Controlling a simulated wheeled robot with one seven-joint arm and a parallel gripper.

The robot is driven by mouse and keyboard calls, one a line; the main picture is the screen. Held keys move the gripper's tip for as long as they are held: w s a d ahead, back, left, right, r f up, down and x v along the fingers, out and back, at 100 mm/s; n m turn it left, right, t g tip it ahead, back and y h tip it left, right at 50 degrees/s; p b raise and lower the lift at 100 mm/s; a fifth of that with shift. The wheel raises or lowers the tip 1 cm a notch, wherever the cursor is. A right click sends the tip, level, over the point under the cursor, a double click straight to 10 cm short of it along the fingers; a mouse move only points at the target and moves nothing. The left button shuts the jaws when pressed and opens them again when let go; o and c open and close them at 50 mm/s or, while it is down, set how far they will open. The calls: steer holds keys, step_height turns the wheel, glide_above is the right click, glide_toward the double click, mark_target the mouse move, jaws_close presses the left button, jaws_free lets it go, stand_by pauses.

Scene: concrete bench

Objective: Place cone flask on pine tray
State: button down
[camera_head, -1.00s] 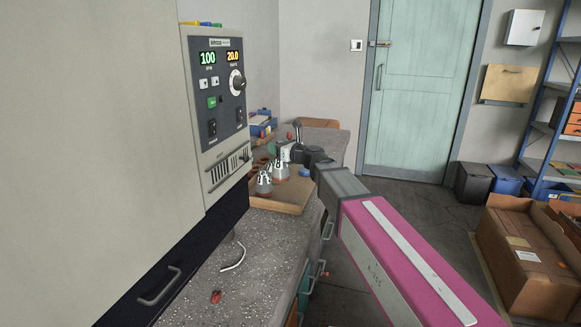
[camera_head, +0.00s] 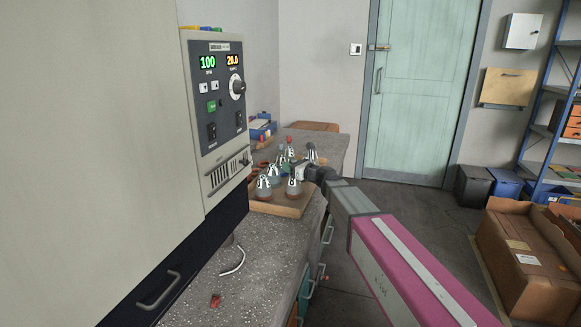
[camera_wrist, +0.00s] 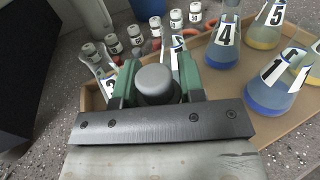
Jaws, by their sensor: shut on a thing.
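My gripper (camera_head: 304,172) is shut on a cone flask (camera_head: 295,188) with a dark lower part, over the near right part of the pine tray (camera_head: 278,210). In the wrist view the jaws (camera_wrist: 157,84) grip it at its grey top (camera_wrist: 156,79); most of its body is hidden. I cannot tell whether its base touches the tray. In the wrist view the tray (camera_wrist: 228,84) bears flasks labelled 4 (camera_wrist: 225,40), 5 (camera_wrist: 268,22) and 1 (camera_wrist: 273,85). A flask labelled 3 (camera_wrist: 108,82) shows left of the jaws.
Several small capped bottles (camera_wrist: 135,37) stand in a row beyond the tray. A big grey machine (camera_head: 222,105) rises left of the tray. A white cable (camera_head: 234,262) and a small red object (camera_head: 215,300) lie on the nearer speckled bench, otherwise mostly clear.

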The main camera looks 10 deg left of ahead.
steer(key=c, duration=0.7)
jaws_free()
steer(key=shift+f, duration=0.1)
steer(key=shift+d, duration=0.1)
steer(key=v, duration=1.1)
steer(key=shift+s+d, duration=0.2)
steer(key=shift+d, duration=0.15)
steer(key=s+d+f+n+g+h, duration=0.3)
steer(key=s+d+f+n+h, duration=0.35)
steer(key=d+f+n, duration=0.4)
steer(key=s+d+f+n+g+h, duration=0.3)
steer(key=s+d+f+n+h, duration=0.3)
steer(key=d+f, duration=0.65)
steer(key=s+d+f+n+h, duration=0.1)
steer(key=s+d+n, duration=0.1)
steer(key=d, duration=0.1)
steer(key=s+d+f+n+g+h, duration=0.1)
steer(key=s+d+f+n, duration=0.1)
steer(key=d, duration=0.2)
steer(key=s+d+f+n+g+h, duration=0.1)
steer(key=s+d+n, duration=0.2)
steer(key=shift+d+f+h, duration=0.15)
steer(key=shift+d+h, duration=0.1)
steer(key=shift+d, duration=0.1)
